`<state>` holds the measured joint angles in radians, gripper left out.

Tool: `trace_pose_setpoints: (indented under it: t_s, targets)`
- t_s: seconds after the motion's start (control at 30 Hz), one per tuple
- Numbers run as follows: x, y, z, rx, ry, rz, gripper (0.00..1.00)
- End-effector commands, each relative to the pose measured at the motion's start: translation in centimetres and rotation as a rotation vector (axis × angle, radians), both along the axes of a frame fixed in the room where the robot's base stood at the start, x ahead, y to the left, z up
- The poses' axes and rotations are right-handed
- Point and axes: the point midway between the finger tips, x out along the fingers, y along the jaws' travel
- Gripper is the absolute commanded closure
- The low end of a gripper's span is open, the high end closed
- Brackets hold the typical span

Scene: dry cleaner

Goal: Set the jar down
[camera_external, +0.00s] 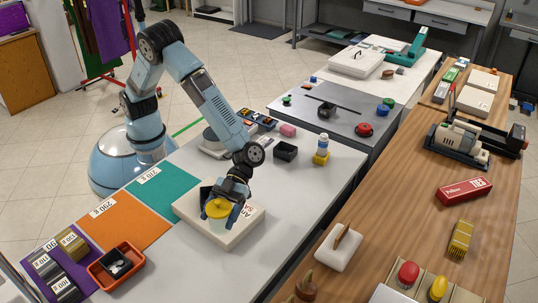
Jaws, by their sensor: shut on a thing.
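The jar (219,225) is pale and see-through with a yellow lid (217,208). It is upright at the front of a low cream box (248,232) on the light grey table. My gripper (219,206) reaches down from above and is shut on the jar near its lid. I cannot tell whether the jar's base touches the surface under it. A dark open container (205,193) shows behind the gripper and is partly hidden by it.
Teal (163,190) and orange (122,220) mats lie to the left. An orange tray (116,267) is at the front left. The table right of the cream box is clear.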

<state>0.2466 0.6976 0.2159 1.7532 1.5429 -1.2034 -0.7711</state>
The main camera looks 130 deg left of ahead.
Motion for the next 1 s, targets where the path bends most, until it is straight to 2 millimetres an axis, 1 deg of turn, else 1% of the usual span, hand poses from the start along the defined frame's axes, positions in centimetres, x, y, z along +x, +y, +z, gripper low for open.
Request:
trace_pose_setpoints:
  t_s: [0.03, 0.23, 0.4, 0.5, 0.6, 0.87, 1.0]
  targets:
    - [1.0, -0.4, -0.5, 0.0, -0.001, -0.002, 0.67]
    - [4.5, -1.3, -2.2, 0.001, -0.001, -0.002, 0.67]
    - [6.3, -1.8, -4.7, 0.0, 0.001, 0.0, 0.67]
    - [7.3, -2.2, -5.9, 0.0, 0.0, -0.001, 0.67]
    - [8.0, -2.3, -6.7, 0.0, 0.0, 0.0, 0.67]
    - [8.8, -2.6, -7.7, -0.001, -0.001, 0.001, 0.67]
    - [8.9, -2.6, -9.4, 0.0, 0.001, 0.0, 0.67]
